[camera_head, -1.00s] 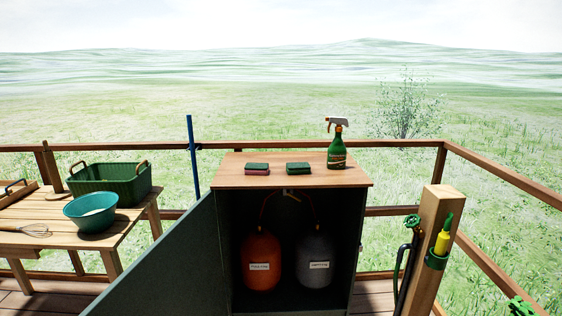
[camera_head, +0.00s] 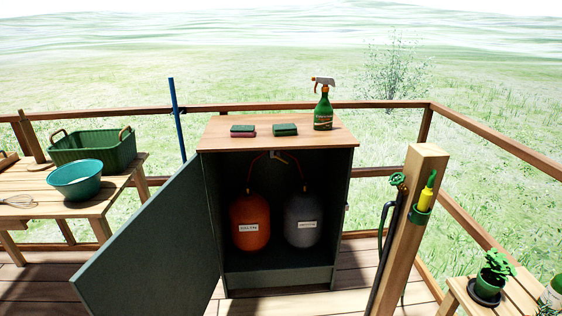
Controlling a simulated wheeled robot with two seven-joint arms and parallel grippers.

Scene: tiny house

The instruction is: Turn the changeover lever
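The changeover lever seems to be the small pale fitting (camera_head: 277,154) under the cabinet's top, where the two orange hoses meet; it is too small to tell its position. An orange gas bottle (camera_head: 249,212) and a grey gas bottle (camera_head: 302,211) stand side by side inside the dark cabinet (camera_head: 264,280), each with a white label. The cabinet door (camera_head: 155,245) stands open to the left. Neither of my grippers is in view.
Two sponges and a green spray bottle (camera_head: 323,110) stand on the cabinet top. A wooden post (camera_head: 408,220) with a hose and yellow nozzle stands right of the cabinet. A table with a green basket (camera_head: 93,152) is left. Deck boards in front are clear.

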